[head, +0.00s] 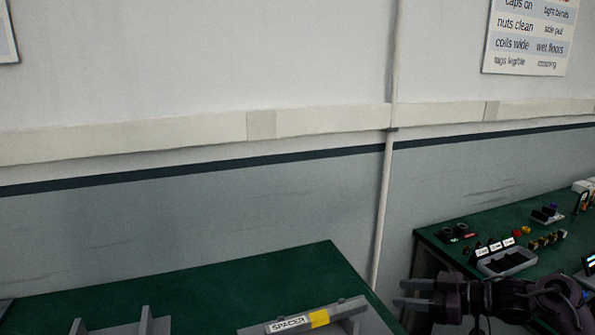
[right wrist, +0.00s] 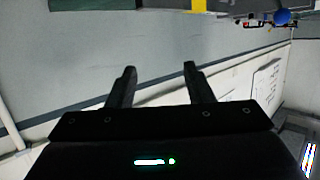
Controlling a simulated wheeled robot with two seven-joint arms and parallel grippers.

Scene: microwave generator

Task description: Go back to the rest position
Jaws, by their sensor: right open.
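My right gripper (head: 412,294) is in the lower right of the head view, with its two fingers pointing left. It is in front of the gap between the two green tables. In the right wrist view its two fingers (right wrist: 158,85) are apart with nothing between them, and the wall is behind them. My left gripper is not in view.
A green table (head: 250,265) at the lower left bears a grey holder labelled SPACER (head: 290,323). Another green table (head: 450,235) at the right bears a grey tray (head: 507,263) and several small parts. A vertical pipe (head: 385,200) runs down the wall.

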